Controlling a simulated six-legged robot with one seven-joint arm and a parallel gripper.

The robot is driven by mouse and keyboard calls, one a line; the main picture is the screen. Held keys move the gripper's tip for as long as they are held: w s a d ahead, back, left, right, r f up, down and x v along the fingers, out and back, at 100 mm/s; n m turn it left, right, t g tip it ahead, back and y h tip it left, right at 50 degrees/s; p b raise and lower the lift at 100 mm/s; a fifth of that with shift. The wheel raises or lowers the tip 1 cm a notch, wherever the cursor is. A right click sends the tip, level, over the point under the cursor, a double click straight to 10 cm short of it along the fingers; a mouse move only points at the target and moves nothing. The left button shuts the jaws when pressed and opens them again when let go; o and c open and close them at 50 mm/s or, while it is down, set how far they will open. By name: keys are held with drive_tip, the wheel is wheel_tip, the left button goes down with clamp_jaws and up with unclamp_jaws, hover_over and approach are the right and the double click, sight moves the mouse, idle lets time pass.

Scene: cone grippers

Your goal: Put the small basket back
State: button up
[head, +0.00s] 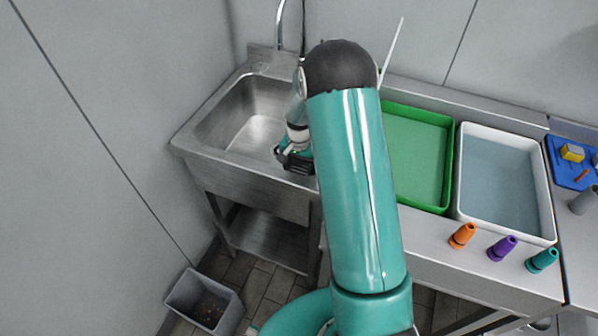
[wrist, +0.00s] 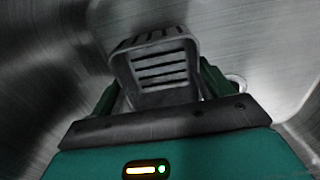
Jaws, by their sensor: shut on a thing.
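The small basket (wrist: 160,66) is a grey slotted basket, seen in the wrist view between the two green fingers of my gripper (wrist: 158,90). My gripper is shut on it. Behind it in the wrist view is the brushed metal of the sink. In the head view my gripper (head: 292,158) is at the front right part of the steel sink (head: 228,137), partly hidden by my teal arm. The basket cannot be made out in the head view. A round drain edge (wrist: 236,80) shows to the right of the basket in the wrist view.
Right of my arm are a green tray (head: 449,165) and a white tray (head: 545,200). A grey bin (head: 204,300) is on the floor. A tap (head: 280,25) rises behind the sink.

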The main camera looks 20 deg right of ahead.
sight(299, 173)
drive_tip(key=shift+f, duration=1.65)
drive_tip(key=shift+f, duration=0.15)
drive_tip(key=o, duration=1)
drive_tip(key=shift+c, duration=0.2)
wheel_tip(299, 173, up, 12)
drive_tip(key=shift+r, duration=0.2)
